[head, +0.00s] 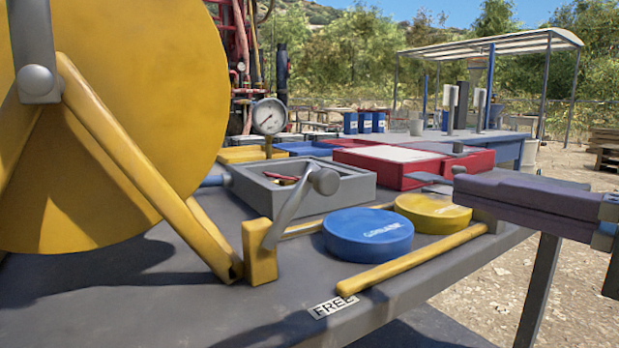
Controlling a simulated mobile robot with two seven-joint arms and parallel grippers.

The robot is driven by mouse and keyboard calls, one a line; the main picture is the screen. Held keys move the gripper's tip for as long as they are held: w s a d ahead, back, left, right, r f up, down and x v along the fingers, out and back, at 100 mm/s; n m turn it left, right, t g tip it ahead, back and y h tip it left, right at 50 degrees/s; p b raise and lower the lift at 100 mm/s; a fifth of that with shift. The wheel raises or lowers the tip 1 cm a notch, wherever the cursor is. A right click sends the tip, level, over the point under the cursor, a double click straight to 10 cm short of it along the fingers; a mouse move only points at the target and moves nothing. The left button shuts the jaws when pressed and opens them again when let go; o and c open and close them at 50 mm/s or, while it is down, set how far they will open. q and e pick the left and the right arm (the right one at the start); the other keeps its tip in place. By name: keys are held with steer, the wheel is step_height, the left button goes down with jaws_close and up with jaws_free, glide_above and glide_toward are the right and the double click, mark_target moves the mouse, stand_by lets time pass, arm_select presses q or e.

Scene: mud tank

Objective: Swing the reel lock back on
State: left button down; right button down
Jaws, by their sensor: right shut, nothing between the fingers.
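The large yellow reel (120,110) fills the left of the head view, on a yellow A-shaped stand (140,175). The reel lock is a grey lever (288,208) with a round knob (323,181), rising from a yellow block (260,252) beside the stand's foot. It leans up and to the right. A white label reading FREE (332,306) is on the table's front edge. My right gripper (432,183) comes in from the right, shut and empty, over the table's right side. It is well apart from the lever. My left gripper is out of view.
A blue lid (368,234) and a yellow lid (433,212) lie right of the lock, behind a yellow bar (410,259). A grey tray (345,190), a red case (405,180) and a pressure gauge (269,116) are behind. The front tabletop (170,310) is clear.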

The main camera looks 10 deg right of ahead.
steer(key=w+a, duration=0.6)
steer(key=a, duration=0.1)
steer(key=shift+w+f, duration=0.15)
steer(key=shift+a, duration=0.1)
steer(key=shift+a+r+n+p, duration=0.2)
steer(key=shift+r+n+p, duration=0.1)
steer(key=shift+p, duration=0.2)
steer(key=shift+r, duration=0.1)
